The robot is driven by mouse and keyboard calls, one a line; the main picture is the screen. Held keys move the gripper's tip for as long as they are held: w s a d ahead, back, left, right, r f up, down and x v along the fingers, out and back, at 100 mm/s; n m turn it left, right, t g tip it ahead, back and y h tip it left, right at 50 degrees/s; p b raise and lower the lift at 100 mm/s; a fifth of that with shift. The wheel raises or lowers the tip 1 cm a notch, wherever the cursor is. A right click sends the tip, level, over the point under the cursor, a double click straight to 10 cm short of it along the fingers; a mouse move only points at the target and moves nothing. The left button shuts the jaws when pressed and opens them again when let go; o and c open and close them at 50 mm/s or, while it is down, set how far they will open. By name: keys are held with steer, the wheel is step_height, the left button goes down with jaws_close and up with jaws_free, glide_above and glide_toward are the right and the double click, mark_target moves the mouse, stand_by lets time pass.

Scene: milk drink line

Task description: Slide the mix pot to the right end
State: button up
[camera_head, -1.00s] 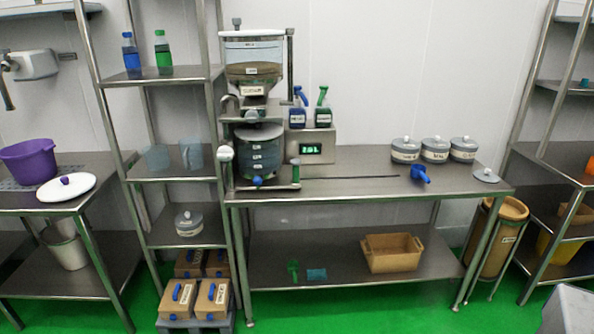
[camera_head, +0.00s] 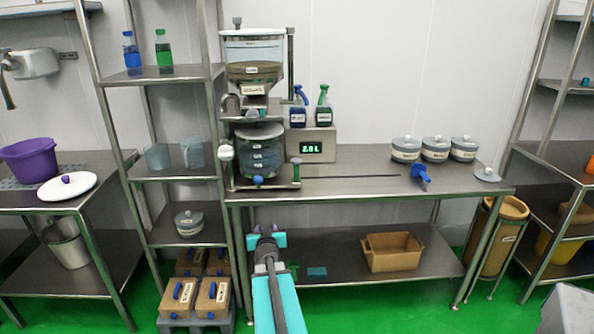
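The mix pot (camera_head: 260,155) is a dark grey, rounded vessel with level labels. It stands at the left end of the steel table (camera_head: 350,187), under the clear hopper (camera_head: 252,55). A blue part shows at its lower front. A thin dark line (camera_head: 350,177) runs along the tabletop to the right of it. My gripper (camera_head: 266,240) is in front of the table's left part, below the pot in the picture and apart from it. Its two teal fingers are spread, with nothing seen between them.
Three lidded tubs (camera_head: 435,149) stand at the table's back right. A blue-handled tool (camera_head: 421,175) lies in front of them, near a loose grey lid (camera_head: 487,174). A lit display (camera_head: 312,147) and two spray bottles (camera_head: 323,106) stand right of the pot. The middle tabletop is mostly clear.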

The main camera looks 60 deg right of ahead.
mark_target(296, 170)
steer(key=s+d+r+h, duration=0.1)
steer(key=s+d+r, duration=0.1)
steer(key=r, duration=0.3)
steer(key=s+d+r+t+h, duration=0.1)
steer(key=s+d+r, duration=0.2)
steer(key=d+r, duration=0.2)
steer(key=s+d+r+m+t+h, duration=0.1)
steer(key=s+d+r, duration=0.1)
steer(key=r, duration=0.4)
steer(key=shift+s+d+h, duration=0.3)
steer(key=shift+d+h, duration=0.1)
steer(key=shift+d, duration=0.3)
steer(key=shift+w+d, duration=0.1)
steer(key=shift+x, duration=6.75)
steer(key=shift+c, duration=0.4)
jaws_close()
